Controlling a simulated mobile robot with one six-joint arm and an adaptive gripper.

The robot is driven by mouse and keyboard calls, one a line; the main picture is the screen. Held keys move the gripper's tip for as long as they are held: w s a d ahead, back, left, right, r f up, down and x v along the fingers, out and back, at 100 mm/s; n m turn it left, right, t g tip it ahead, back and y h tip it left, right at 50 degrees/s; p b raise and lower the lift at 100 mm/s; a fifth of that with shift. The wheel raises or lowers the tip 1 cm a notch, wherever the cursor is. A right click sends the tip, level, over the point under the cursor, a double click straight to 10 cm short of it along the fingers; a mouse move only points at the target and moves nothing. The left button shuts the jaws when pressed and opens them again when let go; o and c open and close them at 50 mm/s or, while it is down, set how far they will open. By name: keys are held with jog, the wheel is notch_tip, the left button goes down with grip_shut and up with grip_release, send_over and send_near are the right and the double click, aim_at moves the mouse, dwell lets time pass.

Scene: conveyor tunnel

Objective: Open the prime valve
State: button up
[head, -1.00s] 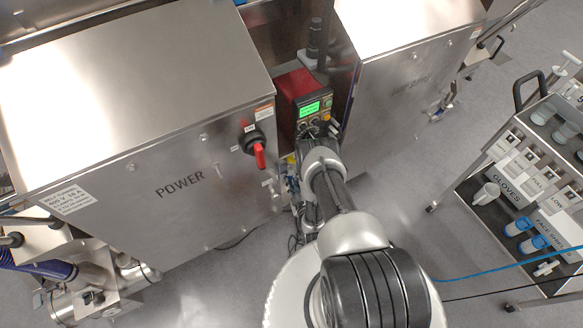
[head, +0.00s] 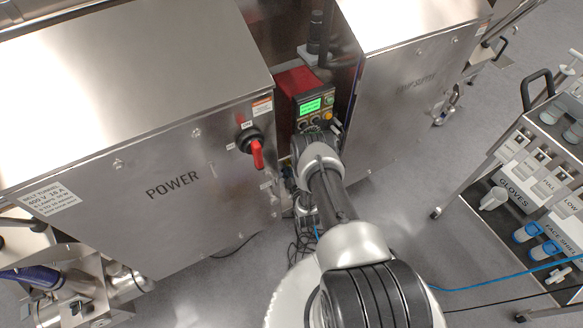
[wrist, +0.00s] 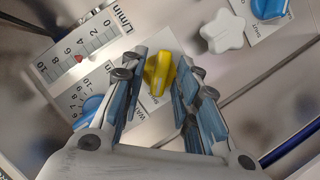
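In the wrist view a yellow valve handle (wrist: 158,74) stands on a white labelled plate, near the picture's middle. My gripper (wrist: 156,88) has its blue-padded fingers open, one on each side of the yellow handle. Gaps show on both sides, so the handle does not look gripped. The label beside it is partly covered, and I cannot read whether it says prime. In the head view my arm (head: 330,190) reaches into the gap between two steel cabinets, and its links hide the gripper and the valve.
A flow gauge (wrist: 85,52), a blue knob (wrist: 88,108), a white star knob (wrist: 224,32) and another blue knob (wrist: 266,8) surround the handle. The power cabinet (head: 120,150) with red switch (head: 257,153) stands left, a pump with green display (head: 311,106) ahead, a trolley (head: 480,205) right.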

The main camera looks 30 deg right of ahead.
grip_shut()
jog(key=shift+r+m, duration=0.1)
jog(key=shift+m, duration=0.2)
jog(key=m+y, duration=0.2)
jog(key=m, duration=0.2)
jog(key=d+m+y, duration=0.1)
jog(key=m+y, duration=0.5)
jog(key=m, duration=0.1)
jog(key=shift+w+d+m, duration=0.1)
jog(key=shift+d+m, duration=0.1)
jog(key=shift+m, duration=0.1)
dwell(0.6)
dwell(0.6)
jog(key=shift+o, duration=1)
grip_release()
jog(key=shift+a, duration=0.1)
